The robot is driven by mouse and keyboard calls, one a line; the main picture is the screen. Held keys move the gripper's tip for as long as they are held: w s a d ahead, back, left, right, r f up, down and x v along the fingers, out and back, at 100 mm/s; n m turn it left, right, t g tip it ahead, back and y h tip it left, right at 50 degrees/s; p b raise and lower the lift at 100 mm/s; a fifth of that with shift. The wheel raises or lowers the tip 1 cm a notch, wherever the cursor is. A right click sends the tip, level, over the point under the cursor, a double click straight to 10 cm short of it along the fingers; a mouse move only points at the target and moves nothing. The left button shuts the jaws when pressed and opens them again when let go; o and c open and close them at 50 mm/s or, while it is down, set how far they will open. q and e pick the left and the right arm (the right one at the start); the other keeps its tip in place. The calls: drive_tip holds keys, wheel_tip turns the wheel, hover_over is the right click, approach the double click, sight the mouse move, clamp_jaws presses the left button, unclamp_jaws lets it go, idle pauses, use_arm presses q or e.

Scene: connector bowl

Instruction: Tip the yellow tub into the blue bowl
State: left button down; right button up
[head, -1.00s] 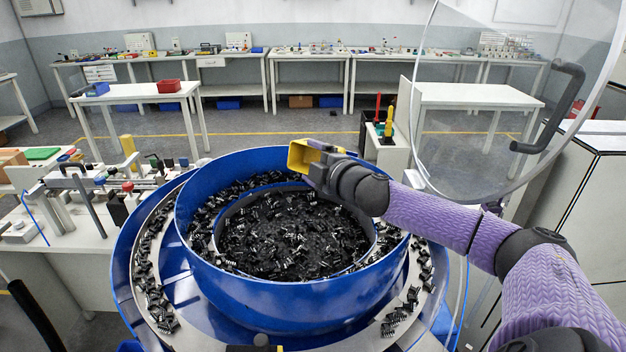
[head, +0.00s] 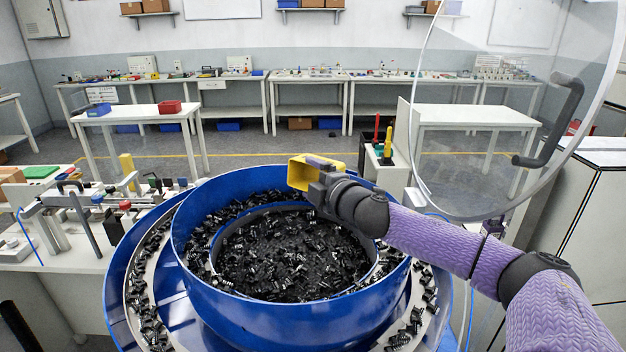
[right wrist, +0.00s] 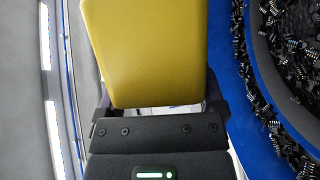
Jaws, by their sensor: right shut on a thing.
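The blue bowl (head: 290,318) stands in front of me, holding many small black connectors (head: 285,255). The yellow tub (head: 299,175) is above the bowl's far rim, tipped on its side with its opening toward the left in the head view. My right gripper (head: 322,172) is shut on the tub. In the right wrist view the tub (right wrist: 148,50) fills the space between the fingers and shows a smooth yellow outside face. I cannot see whether anything is inside the tub. My left gripper is not in view.
A clear round cover with a dark handle (head: 555,125) hangs at the upper right. A white bench with fixtures (head: 60,240) stands at the left. A white table (head: 475,115) and a small stand with tools (head: 385,160) are behind the bowl.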

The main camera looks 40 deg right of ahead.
drive_tip(key=r+m+p, duration=0.2)
drive_tip(key=p, duration=0.1)
drive_tip(key=r+m+g+h+p, duration=0.1)
drive_tip(key=r+m+p, duration=0.1)
drive_tip(key=p, duration=0.1)
drive_tip(key=d+r+m+g+h+p, duration=0.1)
drive_tip(key=r+m+p, duration=0.1)
drive_tip(key=m+p, duration=0.1)
drive_tip(key=shift+w+r, duration=0.3)
drive_tip(key=shift+w, duration=0.05)
drive_tip(key=m+p, duration=0.2)
drive_tip(key=m+g+p, duration=0.1)
drive_tip(key=m+p, duration=0.1)
drive_tip(key=r+m+g+p, duration=0.1)
drive_tip(key=m, duration=0.2)
drive_tip(key=shift+s+p, duration=0.2)
drive_tip(key=shift+p, duration=0.2)
drive_tip(key=m+p, duration=0.1)
drive_tip(key=a+f+m+p, duration=0.1)
drive_tip(key=m+p, duration=0.1)
drive_tip(key=shift+s+m, duration=0.2)
drive_tip(key=shift+m, duration=0.1)
drive_tip(key=shift+s+a+f+m+p, duration=0.1)
drive_tip(key=shift+a+f+m+p, duration=0.2)
drive_tip(key=shift+f+m+p, duration=0.15)
